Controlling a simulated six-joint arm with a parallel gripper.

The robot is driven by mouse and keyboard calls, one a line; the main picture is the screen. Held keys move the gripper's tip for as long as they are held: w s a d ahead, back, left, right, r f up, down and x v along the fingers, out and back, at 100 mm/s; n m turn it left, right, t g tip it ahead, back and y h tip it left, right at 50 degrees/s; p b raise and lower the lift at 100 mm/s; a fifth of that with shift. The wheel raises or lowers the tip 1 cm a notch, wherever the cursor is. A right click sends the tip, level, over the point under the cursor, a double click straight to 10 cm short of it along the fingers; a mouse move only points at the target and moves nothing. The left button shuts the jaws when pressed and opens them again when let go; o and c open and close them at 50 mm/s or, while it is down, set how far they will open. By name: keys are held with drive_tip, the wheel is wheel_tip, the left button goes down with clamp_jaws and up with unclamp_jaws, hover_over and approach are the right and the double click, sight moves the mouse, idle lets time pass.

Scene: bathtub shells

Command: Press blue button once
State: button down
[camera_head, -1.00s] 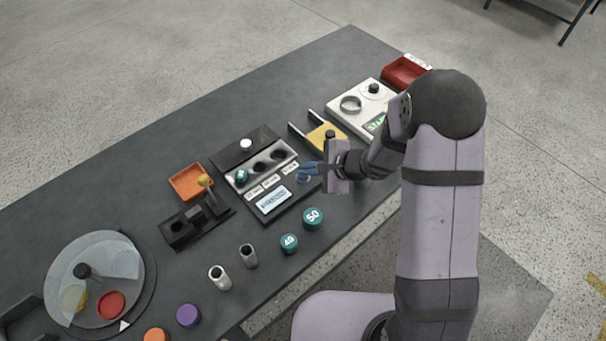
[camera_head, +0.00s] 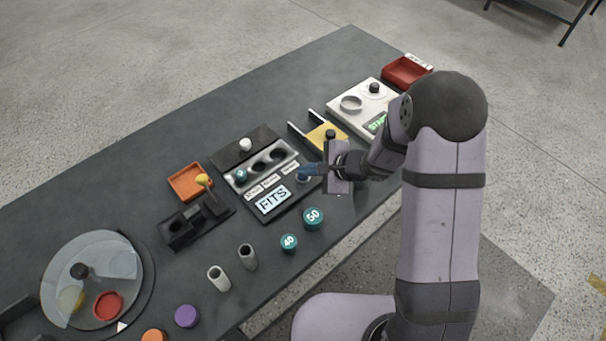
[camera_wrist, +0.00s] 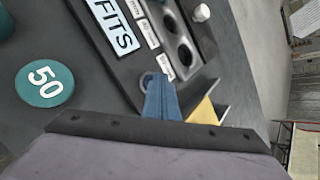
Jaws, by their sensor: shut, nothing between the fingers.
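A dark panel (camera_head: 284,205) on the table has a lit display (camera_head: 273,199) reading "FITS", which also shows in the wrist view (camera_wrist: 113,25). A small round blue-grey button (camera_wrist: 147,79) sits beside the display, partly hidden by my fingers. My gripper (camera_head: 303,173) is shut, its blue fingers empty. In the wrist view the fingertips (camera_wrist: 157,80) are right at the button and overlap it. I cannot tell whether they touch it or how far it is pressed.
Behind the display is a grey block with round sockets (camera_head: 262,165), one holding a teal piece (camera_head: 241,175). A yellow tray (camera_head: 322,138) stands close to my gripper. Teal discs marked 50 (camera_head: 313,218) and 40 (camera_head: 289,243) lie in front. A lever unit (camera_head: 197,221) stands left.

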sight(307, 178)
idle(0.4)
drive_tip(key=shift+r+p, duration=0.45)
drive_tip(key=shift+r, duration=0.35)
drive_tip(key=shift+r, duration=0.1)
drive_tip(key=shift+r+p, duration=1.6)
drive_tip(key=shift+r, duration=0.8)
